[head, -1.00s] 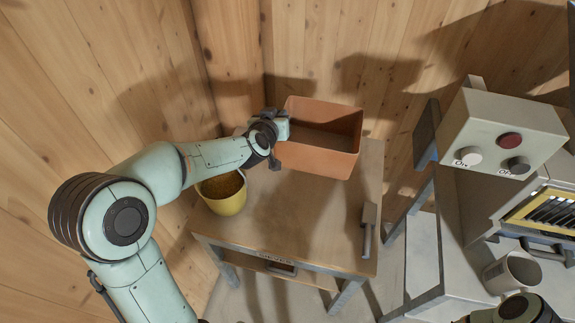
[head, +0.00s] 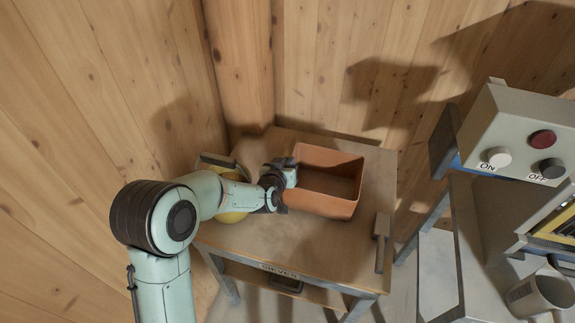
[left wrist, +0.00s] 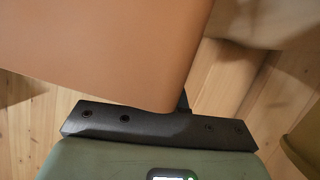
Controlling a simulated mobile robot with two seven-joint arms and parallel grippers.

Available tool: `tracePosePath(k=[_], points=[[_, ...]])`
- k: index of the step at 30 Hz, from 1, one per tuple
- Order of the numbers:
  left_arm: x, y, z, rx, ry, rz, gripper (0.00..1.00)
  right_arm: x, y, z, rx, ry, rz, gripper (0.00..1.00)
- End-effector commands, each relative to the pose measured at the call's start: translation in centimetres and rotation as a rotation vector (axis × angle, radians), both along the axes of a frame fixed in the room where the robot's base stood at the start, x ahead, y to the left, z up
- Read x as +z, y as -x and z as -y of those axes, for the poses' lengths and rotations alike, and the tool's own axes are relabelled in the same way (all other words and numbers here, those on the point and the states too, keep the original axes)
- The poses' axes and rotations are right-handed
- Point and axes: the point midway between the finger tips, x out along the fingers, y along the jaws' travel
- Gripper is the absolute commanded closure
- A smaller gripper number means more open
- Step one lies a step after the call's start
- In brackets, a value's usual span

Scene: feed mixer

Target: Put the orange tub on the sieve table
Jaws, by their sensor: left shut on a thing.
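The orange tub (head: 318,203) is open-topped and looks empty. It is upright at the back right part of the sieve table (head: 300,245), whose front edge is lettered. Whether its base touches the tabletop I cannot tell for sure. My left gripper (head: 284,180) is shut on the tub's left side wall. In the left wrist view the tub's wall (left wrist: 100,45) fills the upper left, against the dark gripper bar (left wrist: 160,125). My right gripper is out of view.
A yellow pot (head: 232,215) stands on the table's left, partly hidden by my left arm. A grey-handled tool (head: 381,240) lies at the right edge. The table's front middle is bare.

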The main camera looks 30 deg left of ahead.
Motion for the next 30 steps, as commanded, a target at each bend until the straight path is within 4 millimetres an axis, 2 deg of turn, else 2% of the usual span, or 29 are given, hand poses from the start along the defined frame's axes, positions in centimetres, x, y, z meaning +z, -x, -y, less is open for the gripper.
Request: tracePosePath(k=[5, 6, 7, 8, 16, 20, 23, 30], points=[[0.2, 0.0, 0.0, -0.001, 0.001, 0.003, 1.00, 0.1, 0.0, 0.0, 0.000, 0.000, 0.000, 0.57], [0.1, 0.0, 0.1, -0.001, -0.001, 0.000, 0.80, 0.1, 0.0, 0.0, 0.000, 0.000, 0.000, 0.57], [0.1, 0.0, 0.1, -0.001, -0.001, 0.000, 0.70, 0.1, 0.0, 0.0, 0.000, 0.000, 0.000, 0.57], [0.1, 0.0, 0.1, -0.001, -0.001, 0.000, 0.67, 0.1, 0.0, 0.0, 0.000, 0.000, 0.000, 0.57], [0.1, 0.0, 0.1, -0.001, 0.000, 0.000, 0.67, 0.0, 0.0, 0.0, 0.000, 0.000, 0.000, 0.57], [0.5, 0.8, 0.3, -0.002, 0.002, 0.000, 0.67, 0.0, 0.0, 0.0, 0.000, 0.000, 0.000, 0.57], [1.1, 2.2, 0.6, -0.002, 0.002, 0.001, 0.67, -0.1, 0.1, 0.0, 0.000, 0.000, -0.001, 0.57], [3.2, 7.0, 1.5, -0.001, 0.002, 0.002, 0.67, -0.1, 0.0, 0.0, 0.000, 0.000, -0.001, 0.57]])
